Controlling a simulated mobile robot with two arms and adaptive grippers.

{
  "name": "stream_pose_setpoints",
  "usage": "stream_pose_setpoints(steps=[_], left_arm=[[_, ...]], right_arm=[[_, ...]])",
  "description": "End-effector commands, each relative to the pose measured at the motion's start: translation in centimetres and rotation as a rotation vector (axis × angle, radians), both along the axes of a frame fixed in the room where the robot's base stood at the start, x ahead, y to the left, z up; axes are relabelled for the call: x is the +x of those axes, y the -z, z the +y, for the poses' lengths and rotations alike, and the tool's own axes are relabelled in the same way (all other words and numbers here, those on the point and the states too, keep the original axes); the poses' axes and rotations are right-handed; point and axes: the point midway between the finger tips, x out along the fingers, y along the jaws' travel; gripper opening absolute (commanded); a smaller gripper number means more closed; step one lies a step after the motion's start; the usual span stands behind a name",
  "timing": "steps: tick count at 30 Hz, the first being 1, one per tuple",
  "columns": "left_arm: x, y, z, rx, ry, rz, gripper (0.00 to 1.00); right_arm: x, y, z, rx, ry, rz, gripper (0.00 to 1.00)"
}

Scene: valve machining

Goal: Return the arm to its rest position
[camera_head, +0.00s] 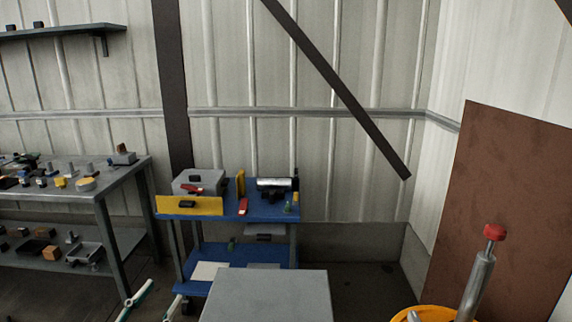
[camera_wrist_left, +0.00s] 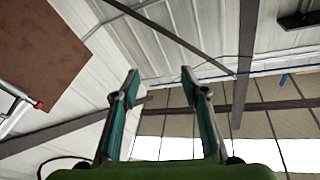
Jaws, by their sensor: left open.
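My left gripper (camera_head: 166,289) shows at the bottom left of the head view, with only its two teal fingers in the frame. The fingers are apart and nothing is between them. In the left wrist view the open fingers (camera_wrist_left: 159,72) point up towards the wall and roof beams, again with nothing between them. The gripper appears in front of the lower part of the blue cart in the head view and looks clear of it. My right gripper is in neither view.
A blue cart (camera_head: 222,257) holds a grey box and tools. A grey workbench (camera_head: 124,171) with small parts stands left. A grey flat-topped block (camera_head: 268,292) is at the bottom centre. A red-capped metal cylinder (camera_head: 481,277) rises from a yellow ring at right, before a brown panel (camera_head: 505,200).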

Motion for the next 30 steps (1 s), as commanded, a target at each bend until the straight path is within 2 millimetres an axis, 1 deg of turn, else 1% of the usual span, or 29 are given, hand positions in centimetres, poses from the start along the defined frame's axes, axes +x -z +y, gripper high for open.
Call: stream_pose_setpoints(steps=[1, 3, 5, 6, 8, 10, 11, 13, 14, 15, 16, 17, 18, 20, 21, 25, 27, 30], left_arm=[[-0.4, -0.9, 1.1, -0.036, -0.082, -0.027, 0.41], [-0.9, -1.5, 3.2, -0.081, -0.208, -0.037, 0.41], [-1.5, -1.2, 4.8, -0.119, -0.312, -0.016, 0.41], [-2.0, -0.6, 5.9, -0.141, -0.379, 0.014, 0.41], [-2.8, 0.9, 7.3, -0.171, -0.475, 0.079, 0.41], [-4.1, 3.4, 8.4, -0.194, -0.57, 0.188, 0.41], [-4.8, 4.6, 8.6, -0.2, -0.604, 0.243, 0.41], [-6.6, 8.0, 8.6, -0.205, -0.664, 0.392, 0.41], [-7.5, 9.5, 8.4, -0.203, -0.682, 0.462, 0.41], [-8.8, 11.6, 7.8, -0.196, -0.697, 0.562, 0.41], [-9.9, 13.0, 7.2, -0.188, -0.699, 0.64, 0.41], [-11.1, 14.5, 6.5, -0.176, -0.698, 0.716, 0.41], [-12.6, 16.2, 5.4, -0.16, -0.686, 0.811, 0.41], [-15.0, 18.4, 3.8, -0.13, -0.656, 0.943, 0.41], [-16.4, 19.5, 2.6, -0.109, -0.63, 1.019, 0.41], [-20.7, 21.9, -0.6, -0.043, -0.533, 1.217, 0.41], [-22.8, 22.8, -2.2, -0.009, -0.477, 1.305, 0.41], [-25.7, 23.5, -4.3, 0.039, -0.389, 1.414, 0.41]], right_arm=[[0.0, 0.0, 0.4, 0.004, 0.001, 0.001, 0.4], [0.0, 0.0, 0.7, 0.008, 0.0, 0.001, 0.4], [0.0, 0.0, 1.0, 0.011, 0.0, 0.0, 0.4], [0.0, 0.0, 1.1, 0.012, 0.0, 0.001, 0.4], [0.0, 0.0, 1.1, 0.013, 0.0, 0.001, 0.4], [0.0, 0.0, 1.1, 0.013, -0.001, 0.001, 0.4], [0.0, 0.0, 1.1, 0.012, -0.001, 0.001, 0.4], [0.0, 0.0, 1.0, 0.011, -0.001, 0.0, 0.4], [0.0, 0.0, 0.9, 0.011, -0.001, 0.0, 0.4], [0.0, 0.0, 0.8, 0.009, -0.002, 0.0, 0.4], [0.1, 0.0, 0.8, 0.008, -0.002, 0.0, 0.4], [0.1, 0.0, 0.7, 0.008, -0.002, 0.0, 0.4], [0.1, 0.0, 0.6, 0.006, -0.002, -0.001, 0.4], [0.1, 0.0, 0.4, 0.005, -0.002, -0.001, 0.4], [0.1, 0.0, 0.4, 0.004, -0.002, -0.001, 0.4], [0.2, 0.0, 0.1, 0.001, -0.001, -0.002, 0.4], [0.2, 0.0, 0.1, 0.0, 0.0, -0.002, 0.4], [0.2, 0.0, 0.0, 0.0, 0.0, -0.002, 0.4]])
